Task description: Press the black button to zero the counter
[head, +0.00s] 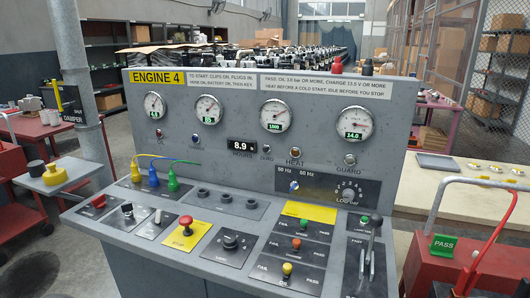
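The counter (241,146) is a small dark display on the upright face of the grey control panel, reading 8.9 over the label HOURS. Just right of it sits a small dark button (265,148) with a short label below that looks like ZERO. It is too small to tell whether it is pressed in. Neither of my grippers is in view, and nothing stands in front of the counter or the button.
Round gauges (274,117) line the panel above. On the sloping desk stand coloured plugs (153,175), a red stop button (186,225), a black knob (231,241) and levers (371,245). A grey post (80,70) rises at left; a red cart (490,240) stands at right.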

